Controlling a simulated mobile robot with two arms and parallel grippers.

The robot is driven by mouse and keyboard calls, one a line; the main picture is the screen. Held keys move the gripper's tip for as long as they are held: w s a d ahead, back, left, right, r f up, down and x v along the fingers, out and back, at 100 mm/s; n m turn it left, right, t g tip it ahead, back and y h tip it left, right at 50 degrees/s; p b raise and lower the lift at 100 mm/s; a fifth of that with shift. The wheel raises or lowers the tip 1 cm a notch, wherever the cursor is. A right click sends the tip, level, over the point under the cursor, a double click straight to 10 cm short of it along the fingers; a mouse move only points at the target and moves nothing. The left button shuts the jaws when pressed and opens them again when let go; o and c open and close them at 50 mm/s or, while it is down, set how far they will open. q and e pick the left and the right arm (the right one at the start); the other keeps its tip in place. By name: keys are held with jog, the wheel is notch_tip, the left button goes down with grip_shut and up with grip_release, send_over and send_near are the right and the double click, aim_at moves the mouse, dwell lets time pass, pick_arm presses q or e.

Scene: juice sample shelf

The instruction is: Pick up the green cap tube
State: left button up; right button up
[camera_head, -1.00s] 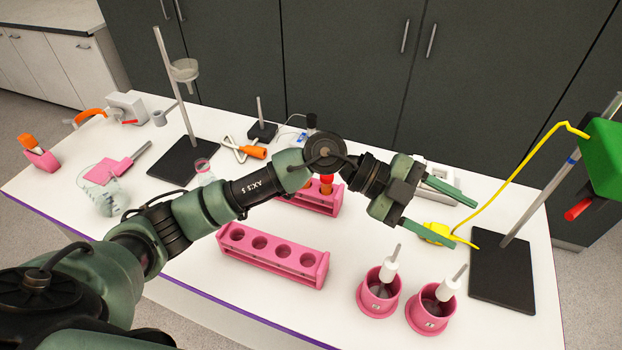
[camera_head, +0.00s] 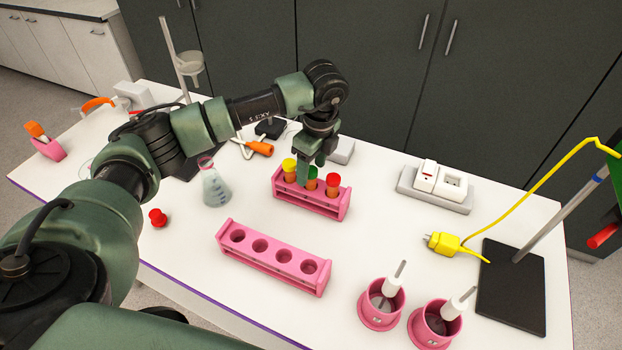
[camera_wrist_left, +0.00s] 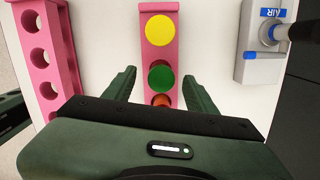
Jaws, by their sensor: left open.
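The green cap tube (camera_head: 312,179) stands upright in the far pink rack (camera_head: 310,202), between a yellow cap tube (camera_head: 289,168) and a red cap tube (camera_head: 332,184). My left gripper (camera_head: 313,166) points down over this rack and is open. In the left wrist view the green cap (camera_wrist_left: 160,78) lies between the two fingers (camera_wrist_left: 160,88), with a gap on each side. The yellow cap (camera_wrist_left: 160,29) is beyond the fingertips in that view. The third tube is mostly hidden behind the gripper body there. My right gripper is not in view.
An empty pink rack (camera_head: 272,260) stands nearer. A flask (camera_head: 214,188) and a loose red cap (camera_head: 157,217) are to the left. A socket block (camera_head: 434,188), yellow plug (camera_head: 446,244) and two pink cups (camera_head: 379,309) are to the right. The table between the racks is clear.

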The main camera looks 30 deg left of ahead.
aim_at(311, 185)
pick_arm(q)
jog(key=shift+a+f+p, duration=0.2)
jog(key=shift+f+p, duration=0.1)
jog(key=shift+f, duration=1.1)
jog(key=shift+w, duration=0.1)
grip_shut()
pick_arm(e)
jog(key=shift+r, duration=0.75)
pick_arm(q)
jog(key=shift+r, duration=0.1)
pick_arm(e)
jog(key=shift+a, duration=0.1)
